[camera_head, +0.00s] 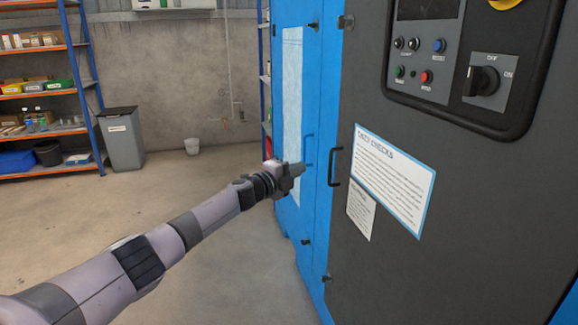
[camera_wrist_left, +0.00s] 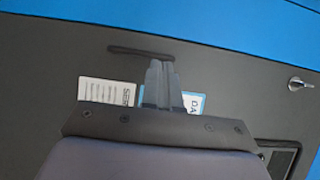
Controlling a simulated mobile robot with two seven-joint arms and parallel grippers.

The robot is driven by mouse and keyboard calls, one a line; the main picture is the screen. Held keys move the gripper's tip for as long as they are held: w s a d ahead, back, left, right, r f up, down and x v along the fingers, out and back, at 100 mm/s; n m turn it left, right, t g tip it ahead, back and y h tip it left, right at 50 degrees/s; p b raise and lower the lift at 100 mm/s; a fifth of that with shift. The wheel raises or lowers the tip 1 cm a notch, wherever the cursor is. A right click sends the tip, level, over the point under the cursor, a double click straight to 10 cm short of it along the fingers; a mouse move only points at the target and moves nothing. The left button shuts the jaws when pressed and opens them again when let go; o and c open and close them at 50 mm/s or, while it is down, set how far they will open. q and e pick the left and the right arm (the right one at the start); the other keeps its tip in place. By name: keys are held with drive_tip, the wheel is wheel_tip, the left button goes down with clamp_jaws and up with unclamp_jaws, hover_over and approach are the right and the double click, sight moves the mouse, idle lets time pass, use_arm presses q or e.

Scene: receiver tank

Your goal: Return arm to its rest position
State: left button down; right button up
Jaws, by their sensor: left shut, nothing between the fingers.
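My left arm (camera_head: 135,265) reaches in from the lower left of the head view. Its gripper (camera_head: 300,168) is shut and empty, with the fingertips in front of the blue cabinet door (camera_head: 289,60). In the left wrist view the two fingers of the gripper (camera_wrist_left: 161,68) lie close together, pointing toward the dark panel and its black handle (camera_wrist_left: 155,54). I cannot tell from these views whether the tips touch anything. My right gripper is in neither view.
The dark cabinet front (camera_head: 460,220) fills the right, with a black handle (camera_head: 335,166), a daily checks sheet (camera_head: 393,178) and a control panel (camera_head: 437,75). The floor (camera_head: 70,225) at left is clear.

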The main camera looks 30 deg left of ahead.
use_arm(q)
drive_tip(key=s+d+f+n+g, duration=0.4)
drive_tip(key=s+d+f+n, duration=0.7)
drive_tip(key=s+d+f, duration=1.15)
drive_tip(key=s+d+f+n+g, duration=0.15)
drive_tip(key=s+n, duration=0.25)
drive_tip(key=s, duration=0.6)
drive_tip(key=s+a+f+n+g, duration=0.1)
drive_tip(key=s+f+n+g, duration=0.15)
drive_tip(key=s, duration=0.75)
wheel_tip(320, 180, up, 15)
drive_tip(key=y+p, duration=0.1)
drive_tip(key=p, duration=1.7)
drive_tip(key=shift+a+t, duration=0.3)
drive_tip(key=shift+a, duration=0.1)
drive_tip(key=shift+f, duration=0.1)
